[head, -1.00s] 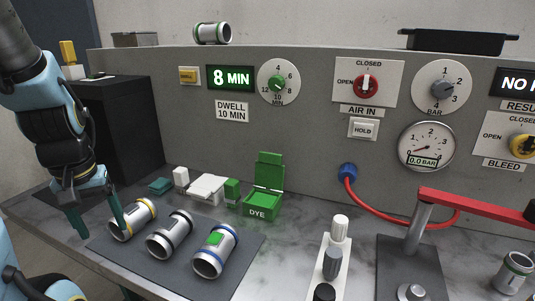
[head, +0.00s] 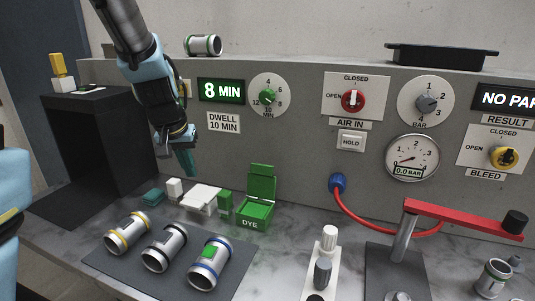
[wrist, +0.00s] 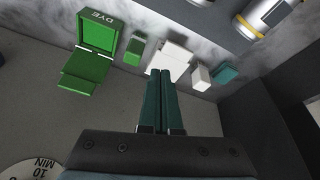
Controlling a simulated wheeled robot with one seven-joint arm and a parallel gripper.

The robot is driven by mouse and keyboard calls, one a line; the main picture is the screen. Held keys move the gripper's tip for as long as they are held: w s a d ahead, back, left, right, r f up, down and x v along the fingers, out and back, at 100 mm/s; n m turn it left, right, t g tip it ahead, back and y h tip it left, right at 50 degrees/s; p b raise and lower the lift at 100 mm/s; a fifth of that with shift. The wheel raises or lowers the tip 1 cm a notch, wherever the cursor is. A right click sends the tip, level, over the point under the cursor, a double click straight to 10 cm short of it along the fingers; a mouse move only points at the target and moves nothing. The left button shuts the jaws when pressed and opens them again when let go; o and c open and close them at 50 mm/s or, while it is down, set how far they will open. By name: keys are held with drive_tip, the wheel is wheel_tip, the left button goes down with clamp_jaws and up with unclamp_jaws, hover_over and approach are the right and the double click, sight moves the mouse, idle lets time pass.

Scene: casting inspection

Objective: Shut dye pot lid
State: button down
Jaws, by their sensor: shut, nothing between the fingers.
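The green dye pot (head: 254,213) stands on the bench against the panel, with DYE on its front. Its lid (head: 262,182) is open, standing up at the back. In the wrist view the pot (wrist: 97,33) is at the upper left with its lid (wrist: 84,70) swung out toward the panel. My gripper (head: 188,172) is in the air in front of the panel, left of the pot and apart from it.
Three cylinders lie on a dark mat (head: 90,255) in front. A black booth (head: 85,140) stands left.

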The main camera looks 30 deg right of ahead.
drive_tip(key=s+d+r+m+h+p, duration=0.1)
drive_tip(key=s+d+r+m, duration=0.15)
drive_tip(key=d, duration=0.65)
drive_tip(key=s+d+r+m+h+p, duration=0.1)
drive_tip(key=d+r+m, duration=0.15)
drive_tip(key=d, duration=0.65)
drive_tip(key=n, duration=0.1)
hover_over(261, 182)
drive_tip(key=d, duration=0.2)
drive_tip(key=shift+t, duration=0.4)
drive_tip(key=f, duration=0.8)
drive_tip(key=shift+w+d+f, duration=0.1)
drive_tip(key=shift+d+f, duration=0.05)
drive_tip(key=shift+d, duration=0.05)
drive_tip(key=shift+f+b, duration=0.15)
drive_tip(key=shift+b, duration=0.3)
